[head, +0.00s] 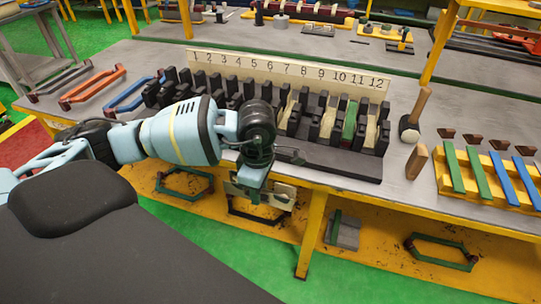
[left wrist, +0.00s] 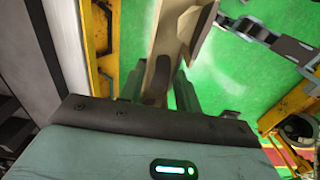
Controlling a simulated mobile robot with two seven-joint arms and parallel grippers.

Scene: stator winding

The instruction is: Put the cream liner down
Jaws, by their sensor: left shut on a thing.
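The cream liner (head: 283,195) is held by my left gripper (head: 262,188), in front of the table's front edge and above the lower shelf. In the left wrist view the liner (left wrist: 172,40) rises from between the two fingers (left wrist: 162,92), which are shut on it. Its lower end is partly hidden by the gripper. The black slotted stator block (head: 315,150) stands on the table behind the gripper, under a board numbered 1 to 12 (head: 290,70). Cream pieces sit in several slots at its right side, and a green piece (head: 349,122) stands among them. My right gripper does not show.
A mallet (head: 410,130) and a wooden block (head: 416,161) stand right of the stator. A yellow rack (head: 490,180) holds green and blue bars. Orange and blue coil frames (head: 125,95) lie at left. Green frames (head: 440,250) lie on the lower shelf.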

